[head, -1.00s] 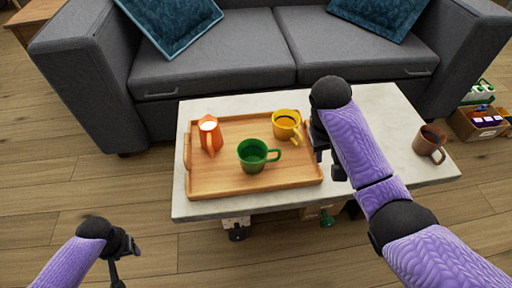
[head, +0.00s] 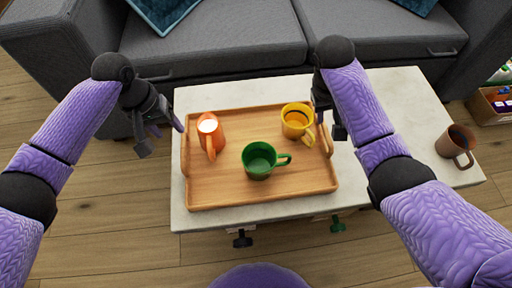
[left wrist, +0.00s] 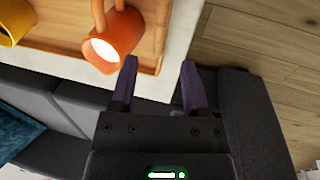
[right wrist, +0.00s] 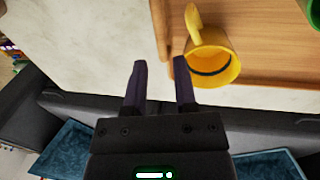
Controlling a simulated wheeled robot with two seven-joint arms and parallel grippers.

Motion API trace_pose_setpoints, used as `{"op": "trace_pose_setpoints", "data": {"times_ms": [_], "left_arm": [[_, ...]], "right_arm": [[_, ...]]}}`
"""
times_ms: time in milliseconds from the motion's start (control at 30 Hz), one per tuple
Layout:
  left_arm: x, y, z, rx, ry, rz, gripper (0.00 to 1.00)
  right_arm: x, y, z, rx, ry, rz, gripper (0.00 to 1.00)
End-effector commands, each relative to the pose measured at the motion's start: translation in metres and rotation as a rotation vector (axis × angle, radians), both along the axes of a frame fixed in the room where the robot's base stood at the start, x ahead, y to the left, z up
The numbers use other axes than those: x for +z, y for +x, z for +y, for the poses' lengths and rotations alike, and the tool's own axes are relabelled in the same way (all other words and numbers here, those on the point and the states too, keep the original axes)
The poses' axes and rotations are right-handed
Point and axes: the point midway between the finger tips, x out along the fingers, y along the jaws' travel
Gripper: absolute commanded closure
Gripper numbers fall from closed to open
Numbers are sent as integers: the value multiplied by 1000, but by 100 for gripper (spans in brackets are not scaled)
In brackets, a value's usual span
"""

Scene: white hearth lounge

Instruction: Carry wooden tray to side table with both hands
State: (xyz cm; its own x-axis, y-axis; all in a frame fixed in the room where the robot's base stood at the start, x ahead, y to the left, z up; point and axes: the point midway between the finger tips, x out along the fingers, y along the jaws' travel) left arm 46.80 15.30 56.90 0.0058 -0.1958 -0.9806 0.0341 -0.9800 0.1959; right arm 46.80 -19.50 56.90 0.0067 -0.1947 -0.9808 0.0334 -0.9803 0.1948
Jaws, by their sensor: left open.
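The wooden tray (head: 215,195) rests on the pale stone-topped table (head: 420,95). My left gripper (head: 160,135) is open and empty, just beyond the tray's left edge. In the left wrist view (left wrist: 159,62) its fingers point toward the table edge beside the orange pitcher.
A brown mug (head: 455,143) stands on the table's right end. A grey sofa (head: 215,40) with blue cushions stands close behind. A box of goods (head: 490,105) sits on the floor at right. The wooden floor (head: 110,220) is clear at front left.

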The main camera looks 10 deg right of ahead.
Motion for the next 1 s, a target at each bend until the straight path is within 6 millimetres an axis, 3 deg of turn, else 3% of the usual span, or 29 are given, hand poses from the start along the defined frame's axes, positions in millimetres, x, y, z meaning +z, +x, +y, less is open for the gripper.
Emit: {"op": "trace_pose_setpoints", "data": {"times_ms": [200,400,833,1000], "left_arm": [[-42,-1,-8,1,1,3,41],[-71,0,-14,0,1,1,41],[-82,0,-16,-1,2,-2,41],[-82,0,-16,-1,2,-2,75]], "right_arm": [[-42,-1,-9,-1,-1,5,65],[-71,0,-14,-1,0,4,65],[-82,0,-16,0,0,0,65],[-82,0,-16,0,0,0,99]]}}
